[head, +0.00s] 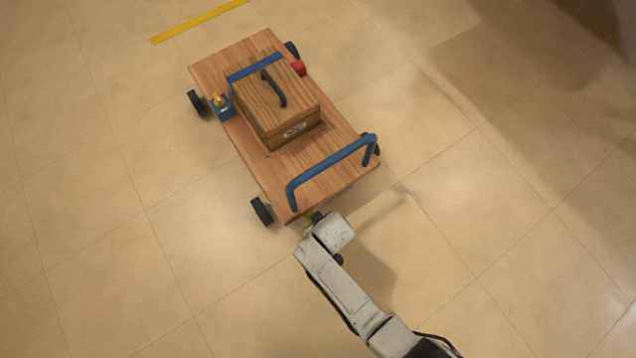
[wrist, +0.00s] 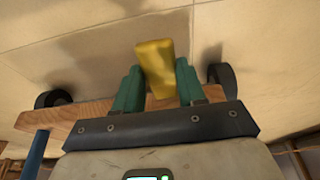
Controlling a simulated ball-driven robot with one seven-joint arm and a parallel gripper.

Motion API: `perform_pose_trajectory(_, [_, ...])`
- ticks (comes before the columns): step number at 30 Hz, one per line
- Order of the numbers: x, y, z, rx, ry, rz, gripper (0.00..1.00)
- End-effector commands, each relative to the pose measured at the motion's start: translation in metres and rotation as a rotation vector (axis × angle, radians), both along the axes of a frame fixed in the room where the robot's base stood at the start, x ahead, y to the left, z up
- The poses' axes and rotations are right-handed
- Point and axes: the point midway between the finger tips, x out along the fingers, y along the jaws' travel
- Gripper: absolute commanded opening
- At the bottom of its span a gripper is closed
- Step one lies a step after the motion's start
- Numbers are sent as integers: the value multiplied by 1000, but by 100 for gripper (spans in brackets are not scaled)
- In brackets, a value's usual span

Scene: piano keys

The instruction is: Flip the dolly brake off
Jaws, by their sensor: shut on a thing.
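The wooden dolly (head: 335,186) stands on the floor in the head view, with a blue push handle (head: 333,167) at its near end. A yellow lever (wrist: 155,68), which I take for the brake, sits between the green fingers of my gripper (wrist: 158,78) in the wrist view. The fingers are shut on it from both sides. In the head view my gripper (head: 314,217) is at the dolly's near edge, below the handle.
A blue fitting with a yellow top (head: 221,106) is at the left edge, a red block (head: 299,68) at the right. The surrounding tiled floor is clear; a yellow stripe (head: 200,21) lies beyond.

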Motion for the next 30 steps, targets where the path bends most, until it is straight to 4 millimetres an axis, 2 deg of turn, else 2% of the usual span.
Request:
perform_pose_trajectory(1, [2, 1, 8, -22, 36, -4, 0])
perform_pose_trajectory(3, [4, 2, 10, -59, 90, -2, 0])
perform_pose_trajectory(12, [5, 3, 15, -176, 265, -2, 0])
perform_pose_trajectory(23, [5, 3, 17, -189, 284, -1, 0])
perform_pose_trajectory(24, [5, 3, 17, -188, 283, -1, 41])
perform_pose_trajectory(30, [5, 3, 17, -188, 282, 0, 60])
